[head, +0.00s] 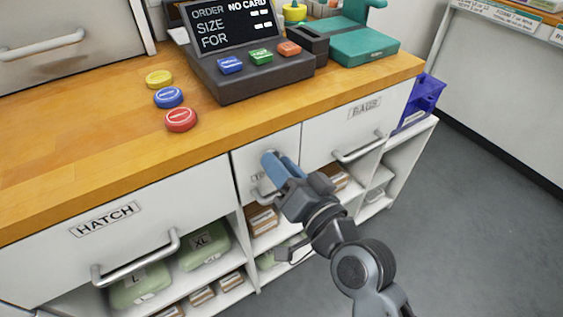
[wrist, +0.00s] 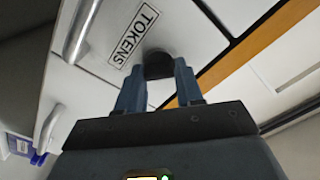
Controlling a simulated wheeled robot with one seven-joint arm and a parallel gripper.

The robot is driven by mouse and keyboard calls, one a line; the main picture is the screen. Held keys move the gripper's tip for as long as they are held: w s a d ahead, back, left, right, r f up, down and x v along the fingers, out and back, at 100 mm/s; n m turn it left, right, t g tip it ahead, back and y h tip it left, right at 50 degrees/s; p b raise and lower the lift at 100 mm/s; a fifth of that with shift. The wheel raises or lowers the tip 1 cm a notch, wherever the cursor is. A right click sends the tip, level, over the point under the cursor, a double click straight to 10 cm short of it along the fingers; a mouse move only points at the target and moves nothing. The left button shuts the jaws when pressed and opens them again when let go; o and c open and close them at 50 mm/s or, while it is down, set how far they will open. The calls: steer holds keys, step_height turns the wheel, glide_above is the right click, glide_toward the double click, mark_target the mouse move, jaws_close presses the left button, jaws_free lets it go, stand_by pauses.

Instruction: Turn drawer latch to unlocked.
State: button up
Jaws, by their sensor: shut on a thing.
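The drawer latch is a dark round knob (wrist: 158,65) on a white drawer front (wrist: 180,25), beside the label reading TOKENS (wrist: 133,38). My gripper (wrist: 160,78) has its two blue fingers on either side of the knob and is shut on it. In the head view my gripper (head: 273,160) is at the upper part of the narrow middle drawer (head: 285,143), just below the counter edge. There the fingers hide the latch and part of the label. How the latch is turned cannot be read.
The drawer's bar handle (wrist: 82,30) is near the gripper. The HATCH front (head: 150,235) is to the left, the BAGS drawer (head: 335,130) to the right. Above, the wooden counter (head: 100,130) holds coloured discs and an order terminal (head: 255,80). Open floor (head: 480,220) lies right.

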steer(key=m+p, duration=0.1)
steer(key=m, duration=0.3)
steer(key=shift+d+m+p, duration=0.1)
steer(key=shift+m+p, duration=0.2)
steer(key=shift+f+m+p, duration=0.15)
steer(key=shift+m+p, duration=0.7)
steer(key=shift+m, duration=1.75)
steer(key=o, duration=1)
steer(key=shift+o, duration=0.2)
steer(key=b+v, duration=0.1)
steer(key=v, duration=0.6)
steer(key=shift+s+d, duration=0.2)
steer(key=shift+s, duration=0.1)
